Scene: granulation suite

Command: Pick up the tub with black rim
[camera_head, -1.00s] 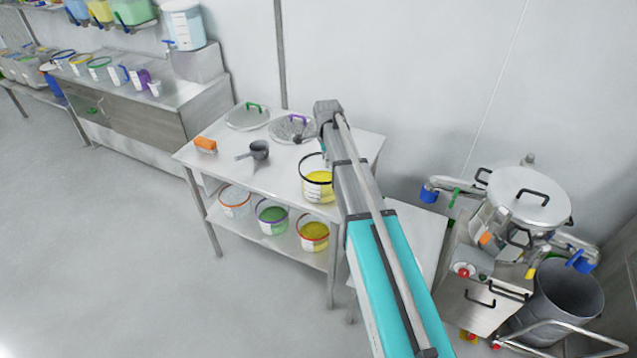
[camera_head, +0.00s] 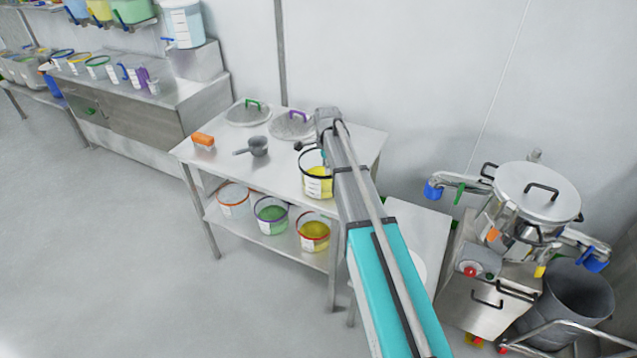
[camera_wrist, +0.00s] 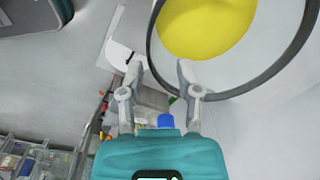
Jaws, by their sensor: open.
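The tub with black rim (camera_head: 317,184) stands on the top of the steel table, with yellow material inside and a white label on its side. My arm partly covers its right side in the head view. In the wrist view its black rim (camera_wrist: 152,62) and yellow contents (camera_wrist: 205,25) fill the upper right, very close. My gripper (camera_wrist: 158,75) is open, with its two fingers apart beside the rim. The right fingertip overlaps the rim in the picture; I cannot tell whether it touches. Nothing is held.
On the steel table (camera_head: 225,165) are an orange-handled brush (camera_head: 203,142), a dark scoop (camera_head: 255,146) and two lids (camera_head: 292,125) with handles. A steel vessel (camera_head: 537,195) stands at the right.

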